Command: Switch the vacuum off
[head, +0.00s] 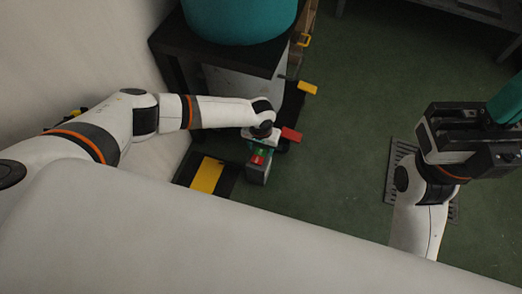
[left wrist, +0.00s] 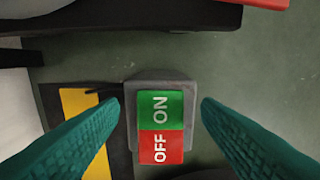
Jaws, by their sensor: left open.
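The vacuum switch is a grey box (head: 258,172) with a rocker, low down near the middle of the head view. In the left wrist view the rocker has a green ON half (left wrist: 160,106) and a red OFF half (left wrist: 161,147). I cannot tell which half is pressed in. My left gripper (head: 262,150) is over the switch. In the left wrist view its teal fingers are apart, one on each side of the box, with nothing between them in their grip. My right gripper (head: 507,103) is at the far right, away from the switch, its fingertips cut off by the picture edge.
A black table (head: 170,45) carrying a large teal round body (head: 238,18) stands behind the switch. A yellow-and-black floor plate (head: 207,176) lies left of the switch, near the pale wall. A floor grate (head: 398,165) is at the right. Green floor between is clear.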

